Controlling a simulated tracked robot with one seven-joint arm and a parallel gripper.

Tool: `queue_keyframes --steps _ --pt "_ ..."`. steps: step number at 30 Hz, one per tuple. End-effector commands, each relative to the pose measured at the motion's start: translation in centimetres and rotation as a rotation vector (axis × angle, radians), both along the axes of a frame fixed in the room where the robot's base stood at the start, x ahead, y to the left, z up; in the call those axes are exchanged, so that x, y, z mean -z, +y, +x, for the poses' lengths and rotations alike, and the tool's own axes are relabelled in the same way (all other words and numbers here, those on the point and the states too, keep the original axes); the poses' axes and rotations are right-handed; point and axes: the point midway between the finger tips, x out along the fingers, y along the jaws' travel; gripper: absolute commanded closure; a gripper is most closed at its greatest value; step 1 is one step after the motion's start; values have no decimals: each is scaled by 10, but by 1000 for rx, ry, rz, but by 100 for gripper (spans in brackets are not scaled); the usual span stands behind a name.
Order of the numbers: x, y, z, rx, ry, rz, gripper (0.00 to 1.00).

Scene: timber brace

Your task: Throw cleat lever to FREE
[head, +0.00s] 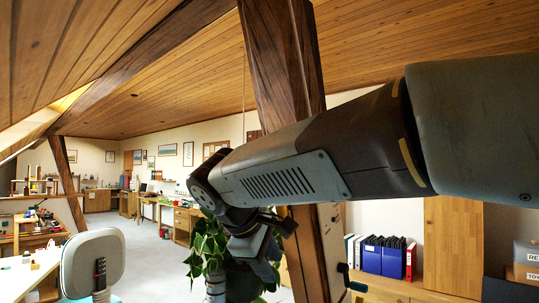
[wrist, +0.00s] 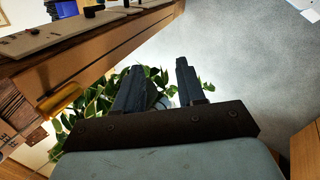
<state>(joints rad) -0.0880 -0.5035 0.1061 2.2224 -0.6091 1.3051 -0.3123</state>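My gripper (wrist: 158,66) is open and empty in the wrist view, with a clear gap between its two dark fingers. In the head view my gripper (head: 258,248) is partly hidden by my wrist, in front of the timber post (head: 280,60) and over a plant. A yellow handle (wrist: 60,100) sticks out at the left of the wrist view, beside a pale plate with dark marks (wrist: 18,140). It is apart from the fingers. I cannot tell whether it is the cleat lever. No FREE label is readable.
A leafy plant (wrist: 100,95) lies behind and below the fingers. A board with black fittings (wrist: 60,33) is at the wrist view's upper left. A crank with a dark handle (head: 354,284) stands right of the post. Grey floor (wrist: 240,60) is clear at the wrist view's right.

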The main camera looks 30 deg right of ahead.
Motion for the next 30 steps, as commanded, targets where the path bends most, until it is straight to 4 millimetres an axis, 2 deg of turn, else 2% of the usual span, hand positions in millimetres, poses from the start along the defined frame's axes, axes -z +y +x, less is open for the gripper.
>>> queue_keyframes --steps 4,8,12,16,19,24,30 --pt "-50 -8 30 -82 118 -265 61" --pt "-97 -7 55 -120 211 -492 61" --pt "-149 3 80 -123 293 -713 61" --pt "-186 17 96 -101 346 -867 61" --pt "-206 27 104 -80 370 -946 61" --pt "-222 34 109 -59 389 -1007 61" --pt "-224 18 111 -54 391 -1014 61"
